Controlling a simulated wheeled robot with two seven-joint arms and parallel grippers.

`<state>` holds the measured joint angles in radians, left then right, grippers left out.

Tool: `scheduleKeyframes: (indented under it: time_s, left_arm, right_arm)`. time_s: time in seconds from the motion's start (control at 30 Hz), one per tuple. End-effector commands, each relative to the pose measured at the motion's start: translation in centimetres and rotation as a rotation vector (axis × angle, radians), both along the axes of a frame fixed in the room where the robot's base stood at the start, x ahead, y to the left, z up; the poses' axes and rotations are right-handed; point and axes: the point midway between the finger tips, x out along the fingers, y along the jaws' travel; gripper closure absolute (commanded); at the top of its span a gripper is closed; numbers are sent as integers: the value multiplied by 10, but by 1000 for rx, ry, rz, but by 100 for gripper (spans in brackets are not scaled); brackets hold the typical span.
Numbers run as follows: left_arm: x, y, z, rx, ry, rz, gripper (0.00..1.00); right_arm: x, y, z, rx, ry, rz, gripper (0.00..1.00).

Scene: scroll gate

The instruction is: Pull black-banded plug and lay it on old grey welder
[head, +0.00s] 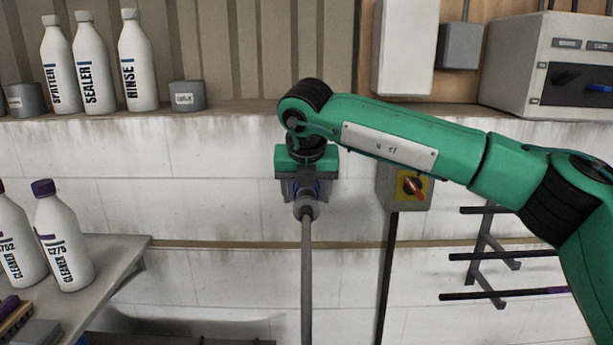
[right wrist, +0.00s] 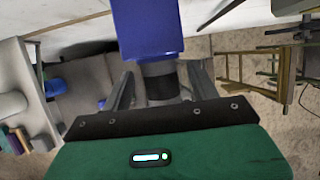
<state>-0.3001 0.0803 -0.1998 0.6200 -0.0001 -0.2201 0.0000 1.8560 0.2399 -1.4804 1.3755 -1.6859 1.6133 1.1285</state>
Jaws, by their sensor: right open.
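My right gripper (head: 304,190) is at the wall in the head view, with a grey plug (head: 308,210) and its hanging cable (head: 307,280) at it. In the right wrist view its two fingers are open on either side of the plug's black band (right wrist: 163,82), with gaps showing. The plug still sits against a blue socket housing (right wrist: 148,28), mostly hidden behind my gripper in the head view. A grey box with a dark panel (head: 535,65) stands on the ledge at upper right; I cannot tell whether it is the old welder. My left gripper is out of view.
A red-yellow rotary switch (head: 412,187) is on the wall right of the plug. Rods on a rack (head: 500,255) stick out at lower right. White bottles (head: 92,62) stand on the ledge (head: 235,108); more bottles (head: 62,237) stand on a left shelf (head: 118,258).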

Motion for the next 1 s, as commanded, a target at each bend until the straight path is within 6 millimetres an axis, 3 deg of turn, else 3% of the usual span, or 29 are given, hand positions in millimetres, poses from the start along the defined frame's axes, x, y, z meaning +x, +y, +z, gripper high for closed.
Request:
scheduleKeyframes:
  time_s: [0.27, 0.53, 0.57, 0.7, 1.0]
  left_arm:
    - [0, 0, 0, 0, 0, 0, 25]
    - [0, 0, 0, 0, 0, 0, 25]
    - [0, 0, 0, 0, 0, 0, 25]
    - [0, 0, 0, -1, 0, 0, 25]
    - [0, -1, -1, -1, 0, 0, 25]
  right_arm:
    - [1, 0, -2, 0, 0, 0, 41]
    - [0, 0, -1, 0, 0, 0, 93]
    - [0, 0, -1, 0, 0, 0, 71]
    - [0, 0, -1, 0, 0, 0, 98]
    - [-1, 0, -1, 1, -1, 0, 100]
